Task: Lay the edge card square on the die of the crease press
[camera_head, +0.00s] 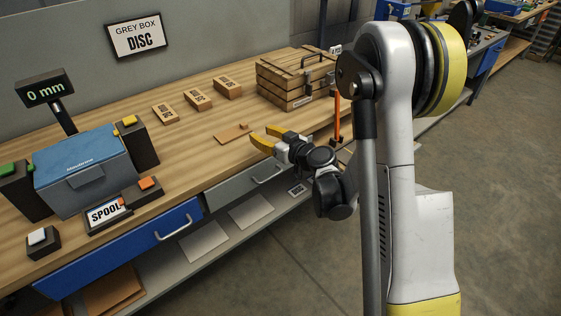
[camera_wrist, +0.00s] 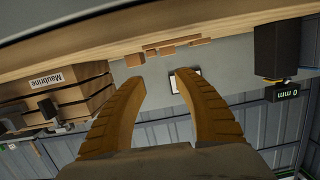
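A thin flat brown card (camera_head: 231,134) lies on the wooden bench, with a small brown piece at its upper right corner; I take it for the edge card. My gripper (camera_head: 259,132) hangs just right of it in the head view, yellow fingers apart and nothing between them. The wrist view shows the open fingers (camera_wrist: 160,80) too; I cannot pick out the card there. A blue-grey box-shaped machine (camera_head: 84,172) stands at the left between dark posts with coloured buttons. It may be the crease press; I cannot make out a die on it.
A "0 mm" display (camera_head: 45,88) stands behind the machine. Several labelled brown blocks (camera_head: 198,98) lie along the back of the bench (camera_head: 200,140). A slatted wooden crate (camera_head: 292,82) stands behind my gripper, with an upright orange tool (camera_head: 335,118) at its right. Bare wood lies between card and machine.

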